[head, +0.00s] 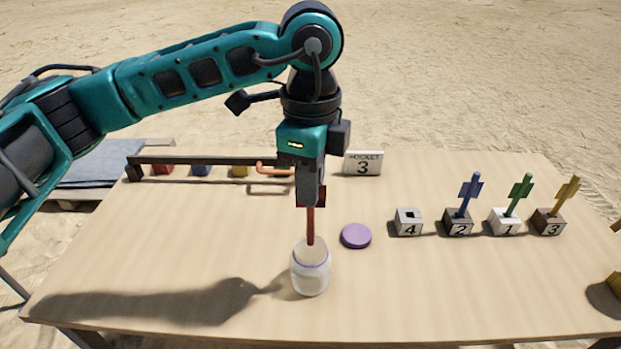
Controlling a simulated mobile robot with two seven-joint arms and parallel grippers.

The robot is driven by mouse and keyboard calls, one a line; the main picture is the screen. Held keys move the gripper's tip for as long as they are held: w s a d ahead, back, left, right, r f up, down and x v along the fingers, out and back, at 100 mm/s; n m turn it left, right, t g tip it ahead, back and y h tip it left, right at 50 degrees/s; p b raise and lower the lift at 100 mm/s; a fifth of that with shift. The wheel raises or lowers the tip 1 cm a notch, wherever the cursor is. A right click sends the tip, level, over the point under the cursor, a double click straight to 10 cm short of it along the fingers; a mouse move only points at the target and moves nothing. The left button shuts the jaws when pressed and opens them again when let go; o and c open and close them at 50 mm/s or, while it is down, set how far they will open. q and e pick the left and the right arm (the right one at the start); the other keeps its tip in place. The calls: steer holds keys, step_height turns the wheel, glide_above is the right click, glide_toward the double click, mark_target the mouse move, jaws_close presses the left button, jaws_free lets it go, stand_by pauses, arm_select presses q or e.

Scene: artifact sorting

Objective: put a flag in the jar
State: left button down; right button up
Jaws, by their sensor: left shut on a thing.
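My left gripper (311,200) is directly above the jar, pointing down and shut on a red flag (311,228). The flag's red stick hangs upright, and its lower end is at or inside the mouth of the jar (310,277). I cannot tell how deep it reaches. The jar is whitish and translucent, with an open top, and stands upright on the table. A purple round lid (356,236) lies to the right of the jar. Blue (470,192), green (520,192) and yellow (568,194) flags stand in numbered blocks at the right.
Block 4 (408,223) is empty. A dark rack (210,161) with coloured blocks stands at the back left, near a copper-coloured bent piece (270,169). The table's (150,245) left front is clear.

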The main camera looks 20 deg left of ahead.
arm_select(q)
steer(key=shift+f+b, duration=1.4)
steer(key=shift+f, duration=0.4)
